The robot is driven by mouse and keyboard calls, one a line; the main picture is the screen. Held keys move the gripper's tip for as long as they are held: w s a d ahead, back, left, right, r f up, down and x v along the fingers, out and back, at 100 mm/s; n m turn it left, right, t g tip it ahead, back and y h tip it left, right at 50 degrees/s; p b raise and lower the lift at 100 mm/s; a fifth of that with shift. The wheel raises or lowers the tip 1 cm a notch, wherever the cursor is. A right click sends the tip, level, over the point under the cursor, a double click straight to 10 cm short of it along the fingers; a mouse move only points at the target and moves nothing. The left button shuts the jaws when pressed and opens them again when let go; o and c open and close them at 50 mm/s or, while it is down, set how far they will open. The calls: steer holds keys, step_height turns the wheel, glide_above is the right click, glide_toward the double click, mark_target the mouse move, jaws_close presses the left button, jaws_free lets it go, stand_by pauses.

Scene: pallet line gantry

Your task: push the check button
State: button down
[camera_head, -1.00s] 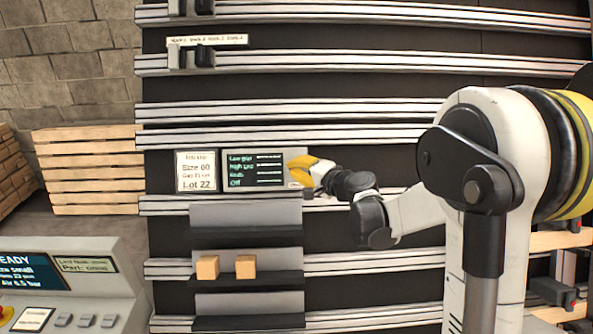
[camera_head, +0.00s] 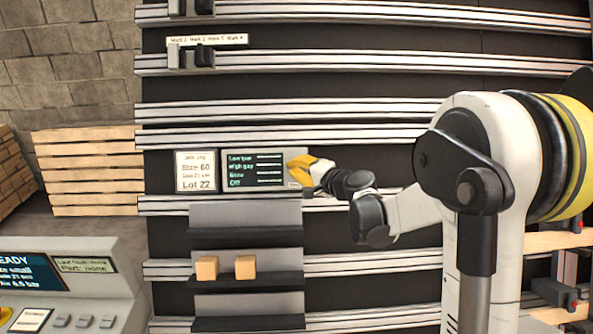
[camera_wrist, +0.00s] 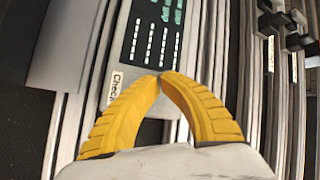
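The panel with a dark display (camera_head: 253,171) of green text and pale bars is fixed to the rail wall in the head view. In the wrist view the same display (camera_wrist: 152,38) shows with a small "Check" label (camera_wrist: 114,88) beside it. My gripper (camera_head: 291,163) is at the panel's right edge. In the wrist view its two yellow fingers (camera_wrist: 160,77) meet at the tips, over the lower end of the display's panel, with nothing between them. The check button itself is not visible; the fingers cover the area beside the label.
A white card reading "Lot 22" (camera_head: 195,171) hangs left of the display. Below are grey shelves (camera_head: 245,235) with two wooden blocks (camera_head: 245,266). A console (camera_head: 75,285) stands at lower left. Metal rails (camera_head: 300,110) cross the wall.

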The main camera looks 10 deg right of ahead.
steer(key=shift+w+f, duration=0.1)
steer(key=shift+w, duration=0.15)
steer(key=shift+s, duration=0.1)
stand_by(0.5)
steer(key=shift+s+a+r, duration=0.1)
steer(key=shift+s+r, duration=0.35)
steer(key=shift+s, duration=0.25)
steer(key=s, duration=0.1)
steer(key=s+r+p, duration=0.1)
steer(key=s, duration=0.1)
steer(key=s+a+r, duration=0.1)
steer(key=shift+s+r+p, duration=0.15)
steer(key=shift+s+p, duration=0.05)
steer(key=shift+p, duration=0.1)
stand_by(0.4)
